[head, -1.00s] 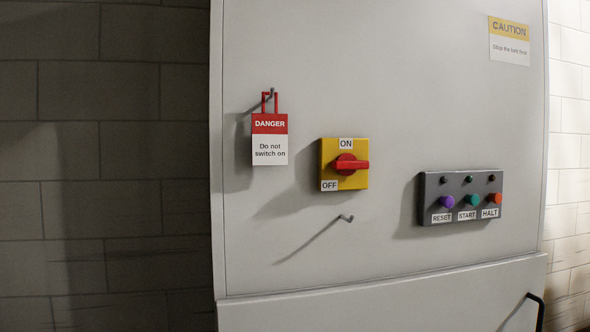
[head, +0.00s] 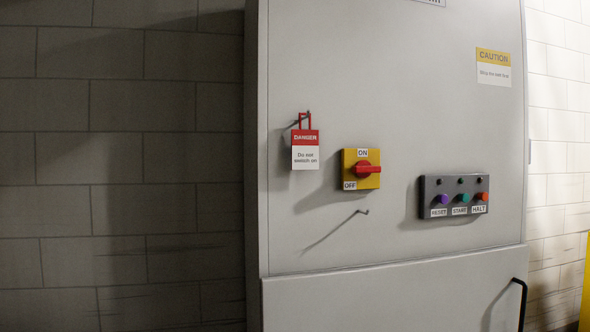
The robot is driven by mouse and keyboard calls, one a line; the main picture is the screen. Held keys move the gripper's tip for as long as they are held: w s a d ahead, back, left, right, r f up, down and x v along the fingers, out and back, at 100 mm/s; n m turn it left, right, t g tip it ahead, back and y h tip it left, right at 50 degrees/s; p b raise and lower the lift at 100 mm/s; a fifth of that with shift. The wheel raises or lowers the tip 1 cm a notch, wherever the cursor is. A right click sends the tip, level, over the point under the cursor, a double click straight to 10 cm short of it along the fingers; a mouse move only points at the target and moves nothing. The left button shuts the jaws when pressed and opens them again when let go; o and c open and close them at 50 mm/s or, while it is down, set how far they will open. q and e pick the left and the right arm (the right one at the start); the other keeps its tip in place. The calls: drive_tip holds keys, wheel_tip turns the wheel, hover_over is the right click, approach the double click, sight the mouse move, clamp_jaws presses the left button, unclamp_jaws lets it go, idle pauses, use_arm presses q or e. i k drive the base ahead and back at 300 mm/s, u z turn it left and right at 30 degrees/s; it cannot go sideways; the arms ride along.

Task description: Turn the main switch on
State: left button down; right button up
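The main switch (head: 361,169) is a yellow plate with a red rotary handle (head: 368,168) on the grey cabinet front. Its ON label (head: 363,153) is at the top and its OFF label (head: 350,186) at the lower left. The red handle lies roughly level, its longer end pointing right. A red and white danger tag (head: 305,150) reading "Do not switch on" hangs by a red loop from a hook to the left of the switch. Neither of my grippers shows in the head view.
A bare hook (head: 362,212) sticks out below the switch. A dark button box (head: 454,196) with RESET, START and HALT buttons is to the right. A caution sign (head: 494,67) is above it. A black handle (head: 521,304) is at the lower right.

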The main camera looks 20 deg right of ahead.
sight(363, 168)
drive_tip(key=u, duration=0.15)
drive_tip(key=i, duration=1)
drive_tip(key=z, duration=0.25)
